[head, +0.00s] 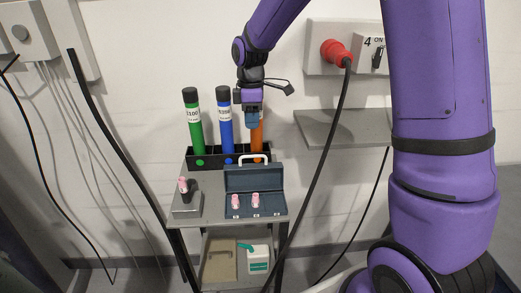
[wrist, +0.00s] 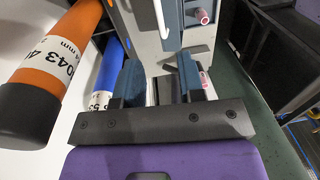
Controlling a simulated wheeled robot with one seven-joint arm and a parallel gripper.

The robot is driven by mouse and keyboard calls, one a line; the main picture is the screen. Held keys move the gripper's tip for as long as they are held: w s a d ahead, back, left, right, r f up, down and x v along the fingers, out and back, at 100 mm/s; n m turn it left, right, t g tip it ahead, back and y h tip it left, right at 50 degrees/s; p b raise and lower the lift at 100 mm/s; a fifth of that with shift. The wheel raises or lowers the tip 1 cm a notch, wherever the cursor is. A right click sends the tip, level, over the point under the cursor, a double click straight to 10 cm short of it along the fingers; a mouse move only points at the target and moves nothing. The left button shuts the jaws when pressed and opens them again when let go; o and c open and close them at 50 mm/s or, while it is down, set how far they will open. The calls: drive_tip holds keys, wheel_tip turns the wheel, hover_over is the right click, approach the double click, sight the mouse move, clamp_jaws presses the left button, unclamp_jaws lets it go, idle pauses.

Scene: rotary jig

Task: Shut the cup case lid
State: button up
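The cup case (head: 255,207) is a dark blue-grey box on top of the small cart. Its lid (head: 254,177) stands open, upright at the rear, with a white handle (head: 255,158) on its upper edge. My gripper (head: 252,122) is above and behind the lid, in front of the orange tube, apart from the lid. In the wrist view its two blue-grey fingers (wrist: 158,86) are spread with nothing held between them. The handle (wrist: 160,18) and pink cups (wrist: 203,16) show beyond them.
A black rack (head: 205,160) behind the case holds green (head: 193,125), blue (head: 225,125) and orange (head: 257,138) tubes close to my gripper. A grey jig (head: 187,205) with a pink cup stands left of the case. A black cable (head: 322,170) hangs at the right.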

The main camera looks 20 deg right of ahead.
drive_tip(key=f, duration=1)
drive_tip(key=shift+s+a+f, duration=0.15)
drive_tip(key=shift+s+f, duration=0.25)
clamp_jaws()
